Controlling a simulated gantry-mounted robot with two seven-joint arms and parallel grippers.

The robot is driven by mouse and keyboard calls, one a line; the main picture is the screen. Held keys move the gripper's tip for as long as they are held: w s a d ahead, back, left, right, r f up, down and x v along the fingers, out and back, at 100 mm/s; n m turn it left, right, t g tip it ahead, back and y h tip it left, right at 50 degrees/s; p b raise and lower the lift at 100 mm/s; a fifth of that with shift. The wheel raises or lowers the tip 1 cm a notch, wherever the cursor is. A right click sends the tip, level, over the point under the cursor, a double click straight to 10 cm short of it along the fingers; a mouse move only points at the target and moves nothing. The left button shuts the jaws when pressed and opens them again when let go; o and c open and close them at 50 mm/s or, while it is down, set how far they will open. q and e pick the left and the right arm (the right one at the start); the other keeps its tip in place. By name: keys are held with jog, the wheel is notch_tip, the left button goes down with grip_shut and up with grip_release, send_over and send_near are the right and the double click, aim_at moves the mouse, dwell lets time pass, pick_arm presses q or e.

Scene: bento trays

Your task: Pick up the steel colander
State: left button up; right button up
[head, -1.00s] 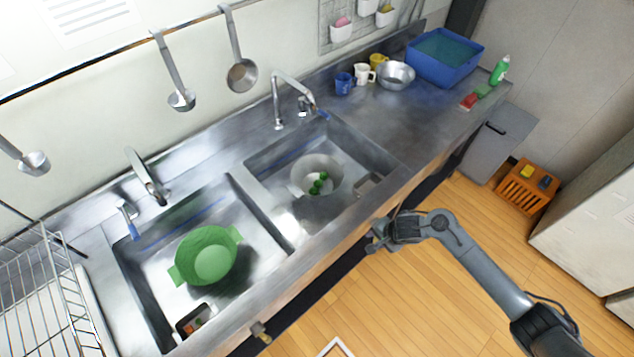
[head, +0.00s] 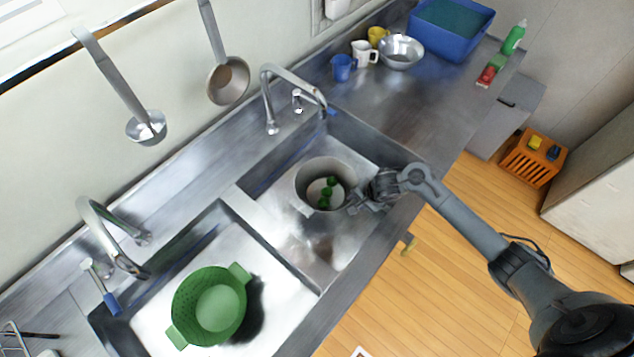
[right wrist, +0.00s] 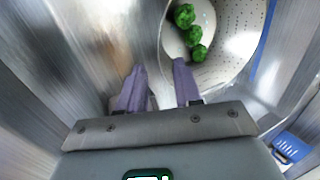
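The steel colander (head: 311,178) stands in the right sink basin, with several green broccoli pieces (head: 325,193) inside. The right wrist view shows its perforated wall (right wrist: 236,55) and the broccoli (right wrist: 190,30) at the top right. My right gripper (head: 352,205) is low over the basin, at the colander's right side. In the right wrist view its two purple fingers (right wrist: 159,68) are apart, close to the colander's near rim. I cannot tell whether the rim is between them or touched. My left gripper is not in view.
A green colander (head: 190,305) sits in the left basin, past a steel divider (head: 265,240). A faucet (head: 268,98) stands behind the right basin. Cups, a steel bowl (head: 400,52) and a blue tub (head: 450,35) are on the counter at the back right.

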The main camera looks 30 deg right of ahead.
jog(key=b, duration=0.2)
send_over(345, 202)
jog(key=s, duration=0.3)
notch_tip(345, 202, down, 5)
jog(key=b+x, duration=0.2)
jog(key=x, duration=0.1)
jog(key=b+x, duration=0.1)
jog(key=x, duration=0.1)
jog(key=shift+w+d+f, duration=0.2)
jog(key=shift+w+d, duration=0.05)
jog(key=shift+d, duration=0.05)
jog(key=shift+w+a+f, duration=0.1)
jog(key=shift+w+f, duration=0.1)
jog(key=shift+f, duration=0.15)
jog(key=shift+c, duration=0.2)
grip_shut()
